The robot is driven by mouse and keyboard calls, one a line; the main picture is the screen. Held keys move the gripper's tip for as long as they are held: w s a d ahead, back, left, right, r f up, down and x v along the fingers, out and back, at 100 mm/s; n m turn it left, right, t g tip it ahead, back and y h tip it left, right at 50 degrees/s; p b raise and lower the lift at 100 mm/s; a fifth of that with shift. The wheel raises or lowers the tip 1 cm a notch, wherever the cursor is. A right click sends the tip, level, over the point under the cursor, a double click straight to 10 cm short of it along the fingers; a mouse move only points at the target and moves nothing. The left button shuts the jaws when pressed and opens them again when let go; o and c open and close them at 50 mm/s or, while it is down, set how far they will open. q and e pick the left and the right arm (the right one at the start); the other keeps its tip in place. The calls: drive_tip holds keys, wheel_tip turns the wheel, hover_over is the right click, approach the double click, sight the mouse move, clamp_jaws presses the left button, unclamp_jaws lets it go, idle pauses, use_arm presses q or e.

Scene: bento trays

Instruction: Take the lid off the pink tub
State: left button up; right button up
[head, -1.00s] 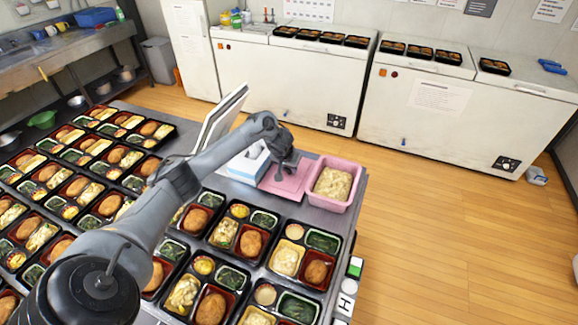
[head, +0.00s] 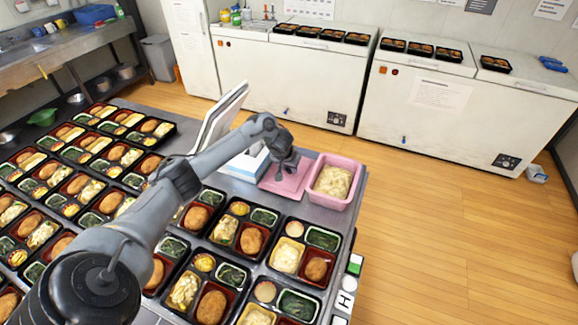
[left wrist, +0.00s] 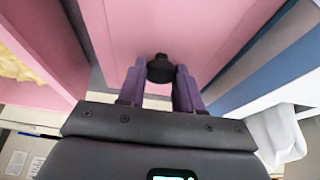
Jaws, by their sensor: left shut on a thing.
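The pink tub (head: 349,203) stands open at the far right corner of the table, with pale food (head: 333,182) showing inside it. Its pink lid (head: 295,189) is off the tub and lies to the left of it, beside a blue and white box. My left gripper (head: 283,174) is over the lid. In the left wrist view the left gripper (left wrist: 160,75) is shut on the dark knob (left wrist: 160,66) of the lid, and the tub wall (left wrist: 45,40) is at the left. My right gripper is not in view.
The blue and white box (head: 246,163) stands just left of the lid. A leaning white panel (head: 220,120) is behind my arm. Filled bento trays (head: 302,249) cover the table in front and to the left. Freezers (head: 280,85) stand beyond the table.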

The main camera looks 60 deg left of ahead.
use_arm(q)
drive_tip(key=shift+f, duration=0.3)
drive_tip(key=o, duration=1.1)
drive_tip(key=shift+r, duration=0.1)
